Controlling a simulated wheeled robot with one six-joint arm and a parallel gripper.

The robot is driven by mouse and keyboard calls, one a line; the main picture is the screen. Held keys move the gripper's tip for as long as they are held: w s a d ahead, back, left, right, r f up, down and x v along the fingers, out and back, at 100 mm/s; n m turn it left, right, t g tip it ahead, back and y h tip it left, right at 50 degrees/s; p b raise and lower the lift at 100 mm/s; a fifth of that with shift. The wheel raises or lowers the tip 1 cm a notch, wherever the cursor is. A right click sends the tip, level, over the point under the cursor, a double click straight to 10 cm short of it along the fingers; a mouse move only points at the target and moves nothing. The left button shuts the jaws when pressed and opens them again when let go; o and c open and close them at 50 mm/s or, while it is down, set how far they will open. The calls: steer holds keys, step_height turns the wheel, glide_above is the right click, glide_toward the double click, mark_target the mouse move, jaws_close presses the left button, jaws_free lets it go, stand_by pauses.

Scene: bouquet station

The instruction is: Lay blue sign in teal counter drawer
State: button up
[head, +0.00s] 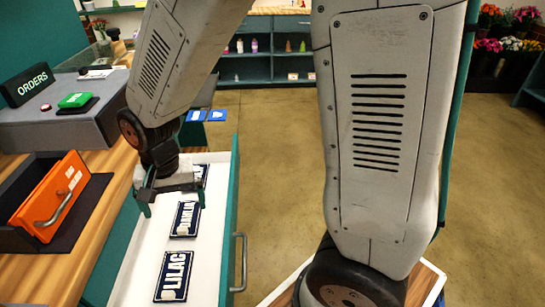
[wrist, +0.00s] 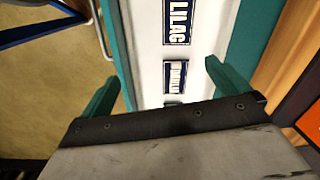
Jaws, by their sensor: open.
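The teal counter drawer (head: 235,190) is pulled out, with a white floor and a metal handle. Several dark blue signs with white lettering lie flat in it: a LILAC sign (head: 174,276) at the near end, a second sign (head: 186,219) behind it, and a third (head: 201,172) partly hidden by my gripper. The wrist view shows the LILAC sign (wrist: 177,20) and the second sign (wrist: 175,77). My gripper (head: 174,205) is open and empty over the drawer; its teal fingers are spread wide in the wrist view (wrist: 163,85). No sign is between the fingers.
An orange box (head: 62,195) with a handle sits in a dark tray on the wooden counter, left of the drawer. A grey stand (head: 60,125) holds an ORDERS sign (head: 27,84) and a green block (head: 75,100). Two bright blue cards (head: 206,116) lie beyond the drawer.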

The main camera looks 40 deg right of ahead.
steer(key=s+d+r+n+t, duration=0.1)
steer(key=s+d+r+n, duration=0.4)
steer(key=s+d+r, duration=0.9)
steer(key=s+r, duration=0.2)
steer(key=s, duration=0.1)
steer(key=shift+s+r+h, duration=0.2)
steer(key=shift+s+h, duration=0.1)
steer(key=shift+s, duration=0.1)
